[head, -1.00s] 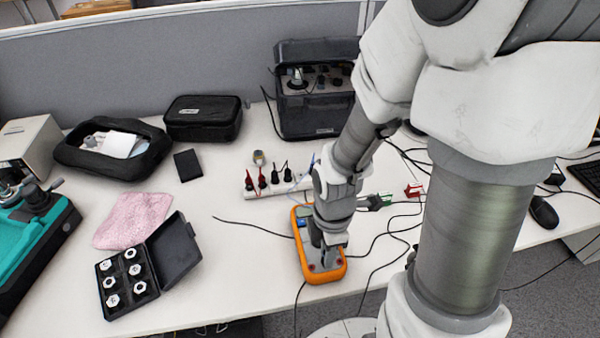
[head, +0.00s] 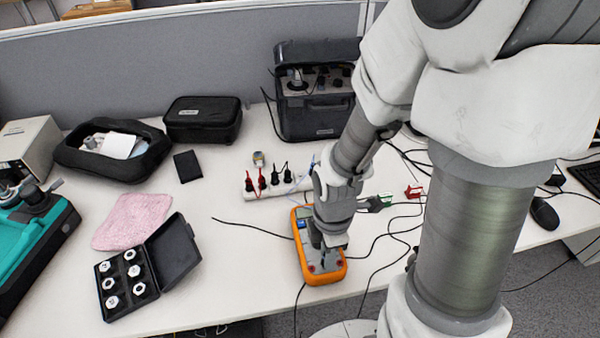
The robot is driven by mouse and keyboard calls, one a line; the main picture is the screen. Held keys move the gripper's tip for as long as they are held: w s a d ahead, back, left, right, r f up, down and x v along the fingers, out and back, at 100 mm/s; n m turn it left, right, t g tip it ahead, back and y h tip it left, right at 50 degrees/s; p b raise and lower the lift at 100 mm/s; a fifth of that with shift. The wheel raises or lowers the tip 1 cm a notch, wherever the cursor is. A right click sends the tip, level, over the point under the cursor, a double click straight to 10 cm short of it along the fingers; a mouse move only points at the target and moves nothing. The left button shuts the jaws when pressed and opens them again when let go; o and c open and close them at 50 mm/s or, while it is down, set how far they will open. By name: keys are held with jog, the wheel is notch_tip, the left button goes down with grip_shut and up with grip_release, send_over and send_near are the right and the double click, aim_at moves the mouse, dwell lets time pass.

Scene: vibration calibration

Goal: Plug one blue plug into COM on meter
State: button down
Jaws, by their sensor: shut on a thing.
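An orange meter (head: 303,262) with a grey face lies on the white table near its front edge. My gripper (head: 326,258) points down over the lower part of the meter's face, close to the sockets. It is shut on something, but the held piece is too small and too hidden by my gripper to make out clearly. I cannot tell whether it touches a socket. A red spot shows on the meter's lower face beside the gripper. Part of the meter's face and its right side are hidden by my wrist. No blue plug can be made out clearly.
A white strip (head: 249,194) with red and black plugs stands behind the meter. A dark case (head: 310,115) is at the back. An open black box of white-topped pieces (head: 187,255) and a pink cloth (head: 130,222) lie left. Black cables run around the meter.

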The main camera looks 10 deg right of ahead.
jog(key=shift+f+b, duration=0.55)
dwell(1.9)
jog(key=c, duration=0.7)
grip_release()
jog(key=shift+r, duration=0.1)
jog(key=shift+r+p, duration=2.45)
jog(key=shift+p, duration=0.1)
